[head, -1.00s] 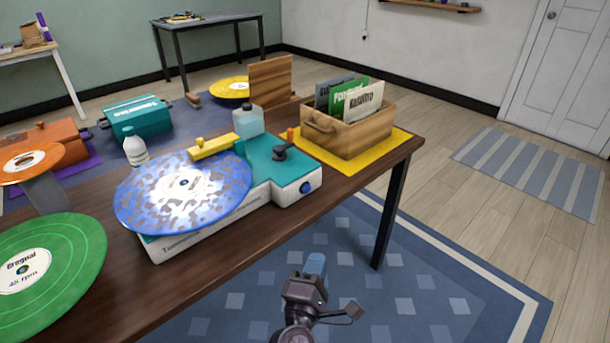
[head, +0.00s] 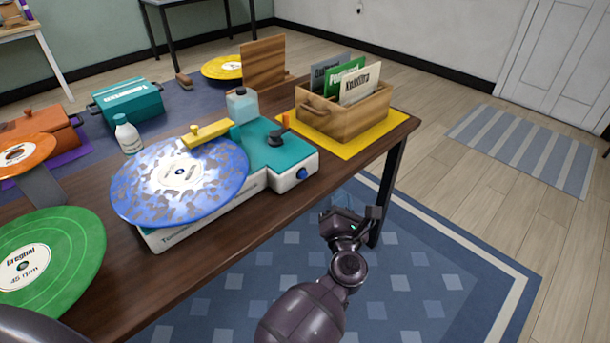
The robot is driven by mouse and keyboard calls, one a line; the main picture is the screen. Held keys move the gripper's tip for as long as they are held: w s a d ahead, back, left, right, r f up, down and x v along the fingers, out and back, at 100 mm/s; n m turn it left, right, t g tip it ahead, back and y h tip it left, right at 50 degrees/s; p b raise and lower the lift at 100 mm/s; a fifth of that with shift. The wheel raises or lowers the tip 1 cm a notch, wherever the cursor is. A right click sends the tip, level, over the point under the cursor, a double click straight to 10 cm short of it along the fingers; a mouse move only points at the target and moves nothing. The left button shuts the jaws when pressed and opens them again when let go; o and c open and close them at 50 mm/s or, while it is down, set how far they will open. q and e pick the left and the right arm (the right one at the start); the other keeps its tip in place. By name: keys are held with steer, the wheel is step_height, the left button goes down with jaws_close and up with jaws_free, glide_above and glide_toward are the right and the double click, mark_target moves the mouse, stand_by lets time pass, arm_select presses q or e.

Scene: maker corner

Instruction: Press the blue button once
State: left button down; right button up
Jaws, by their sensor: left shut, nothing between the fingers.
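The blue button (head: 302,174) is a small round knob on the front face of the record player (head: 275,192), near its right corner. The player has a white body, a teal top and a blue speckled record (head: 180,182). My left gripper (head: 343,203) is shut and empty. It shows below and to the right of the button, past the table's front edge and apart from the button. My own wrist partly hides its fingers. My right gripper is not in view.
The space over the blue rug (head: 420,285) is clear.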

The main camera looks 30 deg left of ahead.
mark_target(303, 175)
arm_select(q)
steer(key=shift+w+a, duration=0.45)
steer(key=shift+a, duration=0.8)
steer(key=shift+w+a, duration=0.45)
steer(key=shift+a, duration=0.8)
steer(key=shift+w+a, duration=0.45)
steer(key=shift+a, duration=0.8)
steer(key=shift+w+a, duration=0.1)
steer(key=shift+a, duration=0.15)
